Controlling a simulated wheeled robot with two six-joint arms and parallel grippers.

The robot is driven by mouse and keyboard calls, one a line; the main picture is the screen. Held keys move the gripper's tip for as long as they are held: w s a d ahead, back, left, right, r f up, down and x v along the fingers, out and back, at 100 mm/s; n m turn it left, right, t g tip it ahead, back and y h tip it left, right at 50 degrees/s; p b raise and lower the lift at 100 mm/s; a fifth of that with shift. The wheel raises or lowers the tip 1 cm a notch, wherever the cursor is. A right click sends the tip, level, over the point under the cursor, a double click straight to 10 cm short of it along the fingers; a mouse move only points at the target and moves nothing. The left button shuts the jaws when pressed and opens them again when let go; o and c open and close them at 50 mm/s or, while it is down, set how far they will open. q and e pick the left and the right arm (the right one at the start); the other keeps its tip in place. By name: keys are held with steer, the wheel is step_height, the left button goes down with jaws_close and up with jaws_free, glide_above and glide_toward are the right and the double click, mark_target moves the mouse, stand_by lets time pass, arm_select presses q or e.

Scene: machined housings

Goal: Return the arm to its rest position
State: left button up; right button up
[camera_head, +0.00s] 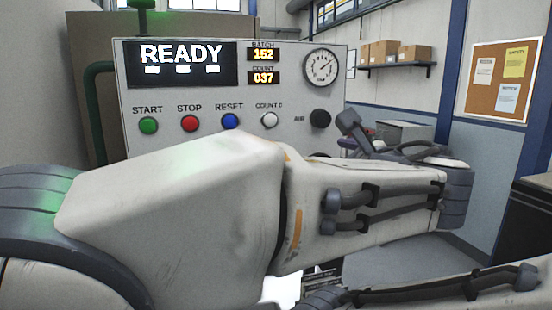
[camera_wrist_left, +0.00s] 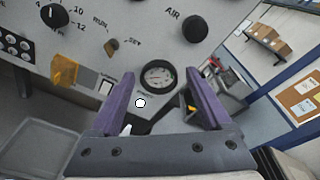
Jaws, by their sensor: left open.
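My left arm (camera_head: 190,215) stretches from the left edge across the middle of the head view, in front of the control panel (camera_head: 215,85). In the left wrist view my left gripper (camera_wrist_left: 168,75) has its two purple fingers wide apart. Nothing is held between them. Beyond the fingers the lower panel shows, with a round black-rimmed gauge (camera_wrist_left: 157,78) and a white round spot (camera_wrist_left: 140,103). Whether the fingertips touch the panel cannot be told. In the head view the fingers are hard to make out beyond the forearm. My right gripper does not show.
The panel has START (camera_head: 148,125), STOP (camera_head: 190,123) and RESET (camera_head: 230,121) buttons and an AIR knob (camera_wrist_left: 195,28). An amber cover (camera_wrist_left: 65,68) sticks out at left. A grey tray (camera_wrist_left: 40,145) lies lower left. A dark cabinet (camera_head: 525,225) stands at right.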

arm_select(q)
steer(key=s+a+f+n+g, duration=0.45)
steer(key=a+f, duration=0.25)
steer(key=f, duration=0.3)
steer(key=s+a+f+n+g, duration=0.45)
steer(key=a+f, duration=0.25)
steer(key=f, duration=0.3)
steer(key=s+a+f+n+g+h, duration=0.1)
steer(key=s+a+f+n+g, duration=0.1)
steer(key=s+f+n, duration=0.3)
steer(key=s+a+f+n+g+h, duration=0.2)
steer(key=s+f+n+g, duration=0.3)
steer(key=s, duration=0.7)
steer(key=shift+a+f+n+h, duration=0.3)
steer(key=shift+a+f, duration=0.3)
steer(key=shift+f, duration=0.2)
